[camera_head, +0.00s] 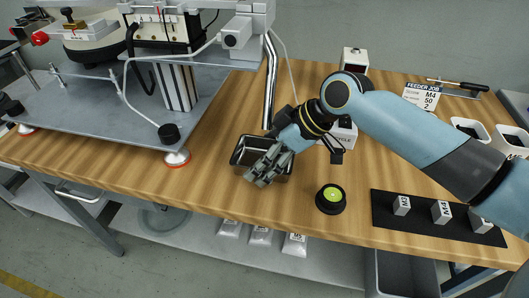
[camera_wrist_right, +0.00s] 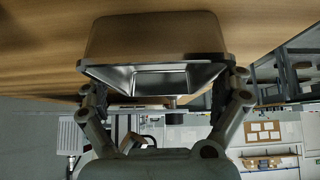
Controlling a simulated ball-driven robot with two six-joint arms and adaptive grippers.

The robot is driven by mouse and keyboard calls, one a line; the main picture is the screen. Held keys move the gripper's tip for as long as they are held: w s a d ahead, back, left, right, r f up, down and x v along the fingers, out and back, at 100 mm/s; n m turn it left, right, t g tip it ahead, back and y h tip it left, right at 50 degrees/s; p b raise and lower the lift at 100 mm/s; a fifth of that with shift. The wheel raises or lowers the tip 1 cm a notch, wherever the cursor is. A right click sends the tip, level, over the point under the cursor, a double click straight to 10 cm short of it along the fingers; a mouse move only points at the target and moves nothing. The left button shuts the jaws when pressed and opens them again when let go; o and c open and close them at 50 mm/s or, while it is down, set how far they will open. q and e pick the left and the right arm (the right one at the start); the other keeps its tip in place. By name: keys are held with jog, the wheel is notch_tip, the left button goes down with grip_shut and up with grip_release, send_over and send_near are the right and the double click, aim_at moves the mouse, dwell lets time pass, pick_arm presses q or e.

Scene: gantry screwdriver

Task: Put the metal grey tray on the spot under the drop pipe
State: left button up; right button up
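The metal grey tray (camera_head: 239,157) is on or just above the wooden table, near the lower end of the drop pipe (camera_head: 270,82). My right gripper (camera_head: 266,167) reaches over it and hides part of it. In the right wrist view the tray (camera_wrist_right: 150,38) lies between the two widely spread fingers of the right gripper (camera_wrist_right: 163,88), which meet its opposite ends. Its hollow inside looks empty. I cannot tell whether its bottom touches the table. My left gripper is not in view.
A round black button with a green top (camera_head: 331,196) stands right of the tray. A black mat (camera_head: 420,226) with several small labelled blocks lies further right. The machine's grey base plate (camera_head: 95,108) is at left. Bare table lies in front of the tray.

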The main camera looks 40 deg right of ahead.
jog(key=p+v, duration=0.2)
jog(key=v, duration=1)
dwell(0.4)
